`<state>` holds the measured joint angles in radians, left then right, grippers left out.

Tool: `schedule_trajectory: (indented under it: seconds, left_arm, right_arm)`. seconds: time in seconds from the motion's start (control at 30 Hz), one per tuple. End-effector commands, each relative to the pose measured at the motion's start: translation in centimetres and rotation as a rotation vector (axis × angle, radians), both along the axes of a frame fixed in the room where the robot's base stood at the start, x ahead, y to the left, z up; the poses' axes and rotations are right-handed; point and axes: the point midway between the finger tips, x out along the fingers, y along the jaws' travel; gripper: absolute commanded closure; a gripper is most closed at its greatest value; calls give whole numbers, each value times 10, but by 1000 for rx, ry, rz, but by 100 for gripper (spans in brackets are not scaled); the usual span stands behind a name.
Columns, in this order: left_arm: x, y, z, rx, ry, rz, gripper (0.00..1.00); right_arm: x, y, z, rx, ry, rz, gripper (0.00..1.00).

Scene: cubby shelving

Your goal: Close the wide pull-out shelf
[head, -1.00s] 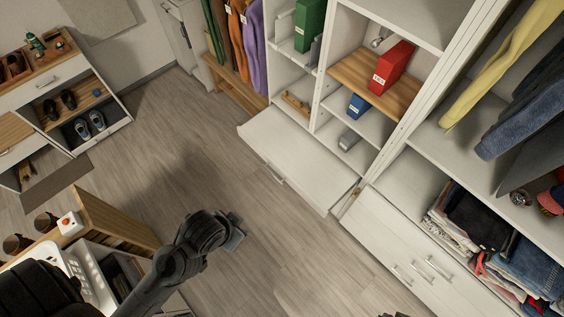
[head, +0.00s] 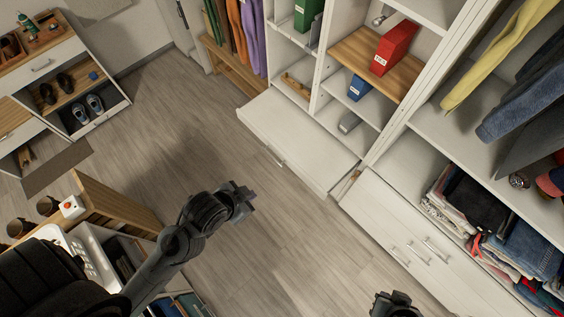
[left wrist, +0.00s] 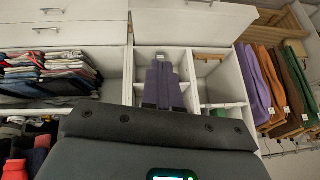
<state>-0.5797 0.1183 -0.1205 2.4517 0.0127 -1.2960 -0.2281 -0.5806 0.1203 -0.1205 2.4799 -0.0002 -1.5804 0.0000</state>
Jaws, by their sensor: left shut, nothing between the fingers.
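A wide white pull-out unit (head: 292,136) with a bar handle (head: 278,158) juts from the foot of the cubby shelving over the floor. A narrow gap shows at its right end, beside the neighbouring drawers. A wooden shelf board (head: 352,52) sits higher in the shelving and bears a red binder (head: 396,47); I cannot tell how far it sticks out. My left gripper (head: 246,196) is shut and empty, left of and apart from the white unit. Its fingers also show in the left wrist view (left wrist: 165,84). My right gripper (head: 396,303) is only partly visible at the bottom edge; its fingers are unclear.
White drawers (head: 400,225) stand right of the unit, under folded clothes (head: 485,215). A low wooden-topped cabinet (head: 118,205) with a white basket (head: 75,250) stands near my left arm. A shoe cabinet (head: 70,90) is at the upper left. The middle floor is clear.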

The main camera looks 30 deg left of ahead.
Motion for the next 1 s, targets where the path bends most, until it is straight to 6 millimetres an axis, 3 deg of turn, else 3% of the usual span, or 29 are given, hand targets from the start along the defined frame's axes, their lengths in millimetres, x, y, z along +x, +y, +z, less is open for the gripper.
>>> schedule_trajectory:
  seconds: [0.1,0.17,0.23,0.4,0.7,1.0]
  left_arm:
    - [31,-2,-13,74,-185,-125,100]
    - [48,-1,-38,135,-293,-197,100]
    - [68,2,-75,221,-420,-279,100]
    - [99,13,-141,400,-649,-419,100]
    - [128,37,-250,645,-898,-577,100]
    - [150,70,-358,819,-1035,-685,100]
  right_arm:
    - [0,0,-3,0,-1,0,100]
    - [1,0,-22,1,-6,0,100]
    - [1,0,-52,1,-12,0,100]
    - [-1,0,-124,-2,6,-1,100]
    - [0,0,-231,-1,2,0,100]
    - [0,0,-339,0,-1,0,100]
